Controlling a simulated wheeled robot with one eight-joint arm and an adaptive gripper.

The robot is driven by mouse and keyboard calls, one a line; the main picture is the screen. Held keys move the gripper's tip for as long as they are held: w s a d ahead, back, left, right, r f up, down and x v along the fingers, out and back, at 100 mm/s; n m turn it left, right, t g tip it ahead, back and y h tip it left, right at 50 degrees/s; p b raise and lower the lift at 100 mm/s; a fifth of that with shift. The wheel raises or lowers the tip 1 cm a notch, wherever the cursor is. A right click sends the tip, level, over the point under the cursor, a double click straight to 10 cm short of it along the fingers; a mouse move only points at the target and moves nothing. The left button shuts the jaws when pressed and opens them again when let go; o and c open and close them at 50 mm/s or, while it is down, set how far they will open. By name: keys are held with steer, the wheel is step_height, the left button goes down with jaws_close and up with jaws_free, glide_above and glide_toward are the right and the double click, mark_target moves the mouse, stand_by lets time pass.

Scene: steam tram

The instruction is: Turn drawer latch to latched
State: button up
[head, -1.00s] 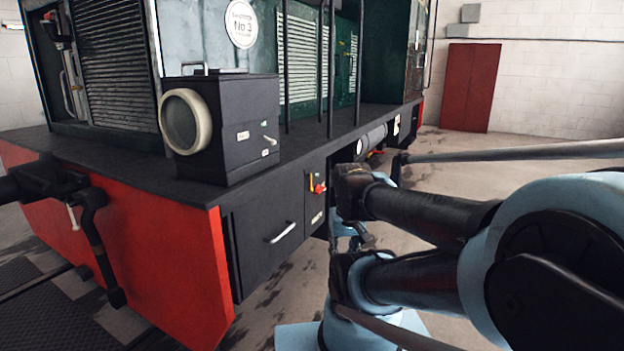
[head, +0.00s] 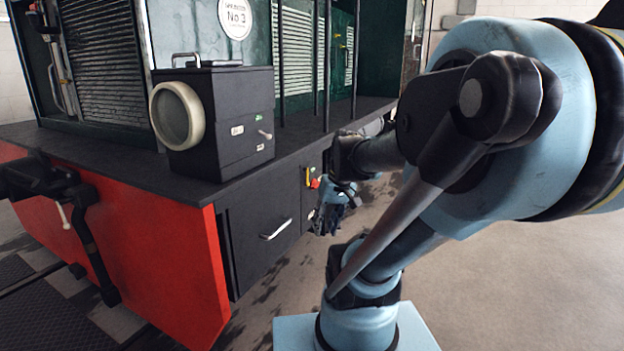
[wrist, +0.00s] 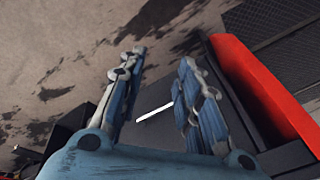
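The black drawer (head: 250,232) is in the side of the tram below the deck, with a pale bar handle (head: 276,229). On the panel just right of it are a yellow lever (head: 308,176) and a red knob (head: 315,183); I cannot tell which is the drawer latch or how it is set. My gripper (head: 330,225) hangs beside this panel, below and right of the red knob. In the wrist view my gripper (wrist: 160,62) has its fingers spread and empty. The drawer handle (wrist: 154,112) shows between and beyond them. The lever is not visible there.
A black lamp box (head: 235,125) with a round pale rim and a small switch stands on the deck above the drawer. The red end plate (head: 130,250) carries a black coupling and hose at left.

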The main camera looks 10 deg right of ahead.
steer(key=w+d+r+n+t+y, duration=0.1)
steer(key=w+r+n+y, duration=0.25)
steer(key=w, duration=1.15)
steer(key=w+d+r+n+t+y, duration=0.15)
steer(key=w+y, duration=0.35)
steer(key=w, duration=1)
steer(key=w+d+f+n+y, duration=0.3)
steer(key=w+d, duration=0.4)
steer(key=w, duration=0.2)
steer(key=n+t+y, duration=0.3)
glide_toward(307, 177)
steer(key=r+x, duration=0.1)
steer(key=x, duration=0.7)
steer(key=shift+w, duration=0.3)
steer(key=shift+d, duration=0.15)
jaws_close()
